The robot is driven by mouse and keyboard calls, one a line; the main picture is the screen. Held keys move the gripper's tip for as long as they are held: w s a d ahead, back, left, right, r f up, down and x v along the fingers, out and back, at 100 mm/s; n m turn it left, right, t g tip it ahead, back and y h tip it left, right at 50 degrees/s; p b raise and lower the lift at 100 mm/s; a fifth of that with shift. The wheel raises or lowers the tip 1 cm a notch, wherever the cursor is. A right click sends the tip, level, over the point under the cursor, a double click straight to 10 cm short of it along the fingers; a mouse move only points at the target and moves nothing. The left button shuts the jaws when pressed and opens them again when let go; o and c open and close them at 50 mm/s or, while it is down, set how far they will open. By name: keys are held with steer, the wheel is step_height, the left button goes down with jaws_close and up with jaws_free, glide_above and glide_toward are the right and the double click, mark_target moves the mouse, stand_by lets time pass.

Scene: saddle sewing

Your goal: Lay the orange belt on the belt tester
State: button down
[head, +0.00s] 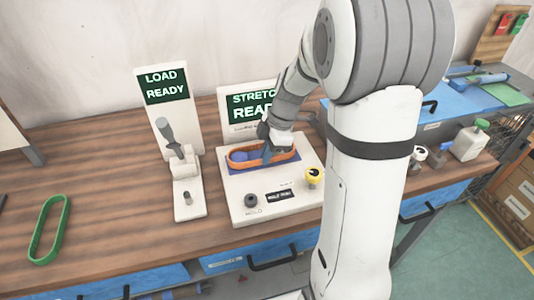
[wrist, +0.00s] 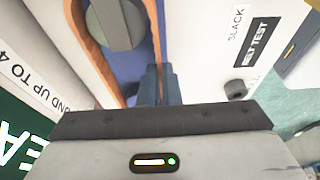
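The orange belt (head: 262,163) lies as a long loop on the belt tester (head: 238,196), over its blue recessed area, with a round blue-grey roller inside the loop's left end. In the wrist view the belt (wrist: 90,45) runs around a grey roller (wrist: 117,22). My gripper (head: 264,143) is at the belt's far side, pointing down. In the wrist view my fingers (wrist: 160,85) look closed on one strand of the belt. The loop's right end is partly hidden by my gripper in the head view.
A load stand with a grey lever (head: 168,135) stands left of the tester. A green belt (head: 48,230) lies at the table's left. A bottle (head: 469,140) stands at right. Wood between green belt and load stand is clear.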

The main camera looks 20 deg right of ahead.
steer(key=shift+f+b, duration=0.3)
steer(key=shift+f, duration=0.1)
steer(key=c, duration=1.6)
jaws_free()
steer(key=shift+o, duration=0.2)
steer(key=shift+r, duration=0.1)
steer(key=v, duration=0.7)
steer(key=shift+d+r, duration=0.15)
steer(key=shift+r, duration=0.2)
steer(key=s+a+m+t+h, duration=0.2)
steer(key=s+a+m+h, duration=0.1)
steer(key=s+m, duration=1.5)
steer(key=shift+t, duration=0.3)
